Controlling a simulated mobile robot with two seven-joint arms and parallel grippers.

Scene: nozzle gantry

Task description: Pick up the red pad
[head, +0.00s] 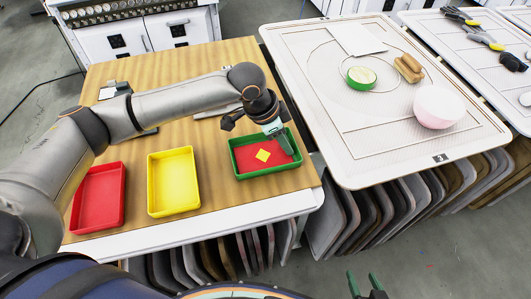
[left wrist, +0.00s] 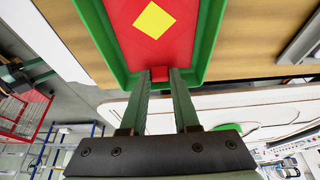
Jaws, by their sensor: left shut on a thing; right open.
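The red pad (head: 252,162) lies inside the green tray (head: 239,174) at the right front of the wooden table. It is a flat red piece with a yellow diamond on it, and it fills most of the tray in the left wrist view (left wrist: 126,38). My left gripper (head: 287,150) reaches down at the tray's right end. In the left wrist view its fingers (left wrist: 160,80) are shut on a small red part at the pad's near edge. I cannot tell whether the pad is off the tray floor. My right gripper (head: 366,285) is open and empty at the bottom edge.
A red tray (head: 98,197) and a yellow tray (head: 174,182) stand left of the green one. A light table (head: 400,150) on the right holds a green-rimmed disc (head: 361,78), a brown piece (head: 409,68) and a pink round thing (head: 438,107). A gap separates the tables.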

